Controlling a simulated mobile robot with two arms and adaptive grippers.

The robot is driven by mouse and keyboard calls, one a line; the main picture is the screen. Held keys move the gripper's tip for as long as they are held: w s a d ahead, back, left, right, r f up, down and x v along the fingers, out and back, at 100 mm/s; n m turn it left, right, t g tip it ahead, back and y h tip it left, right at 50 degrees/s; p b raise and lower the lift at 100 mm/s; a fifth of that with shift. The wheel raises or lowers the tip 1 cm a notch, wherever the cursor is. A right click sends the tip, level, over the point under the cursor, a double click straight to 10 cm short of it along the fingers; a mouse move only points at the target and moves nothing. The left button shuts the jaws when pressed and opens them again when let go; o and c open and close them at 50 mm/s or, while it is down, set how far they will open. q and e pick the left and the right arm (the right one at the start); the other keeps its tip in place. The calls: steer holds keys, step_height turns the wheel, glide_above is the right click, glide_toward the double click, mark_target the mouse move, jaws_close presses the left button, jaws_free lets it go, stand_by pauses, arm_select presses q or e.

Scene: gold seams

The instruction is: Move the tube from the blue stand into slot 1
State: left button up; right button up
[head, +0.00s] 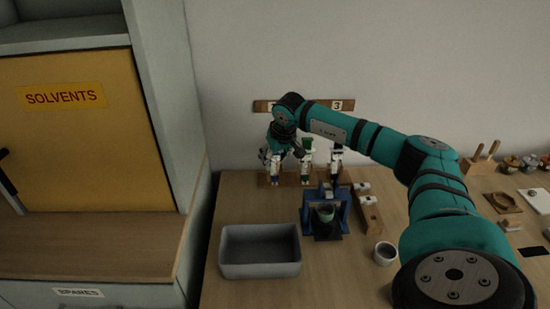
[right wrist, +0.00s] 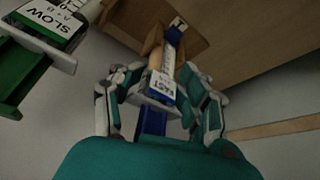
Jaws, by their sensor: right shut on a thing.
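My right gripper (head: 274,160) is at the left end of a wooden rack (head: 290,179) at the back of the table. It also shows in the right wrist view (right wrist: 160,100), shut around a tube (right wrist: 162,84) with blue parts and a white label reading "FAST". The tube's far end points at a wooden part with a tile marked "1" (right wrist: 178,25). I cannot tell whether it is seated there. A blue stand (head: 308,218) stands in front of the rack, with a greenish cup-like thing in its middle. My left gripper is not in view.
A green piece labelled "SLOW" (right wrist: 50,20) is beside the held tube; a green-topped one (head: 307,158) stands in the rack's middle, a dark one (head: 336,165) at right. A grey bin (head: 259,275), a wooden block (head: 374,219) and a white cup (head: 385,253) are in front.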

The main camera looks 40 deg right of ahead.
steer(key=o, duration=1.5)
steer(key=shift+c, duration=1.3)
steer(key=shift+r, duration=0.1)
steer(key=shift+p+v, duration=1.6)
steer(key=shift+v, duration=0.4)
steer(key=p+v, duration=0.6)
steer(key=v, duration=0.3)
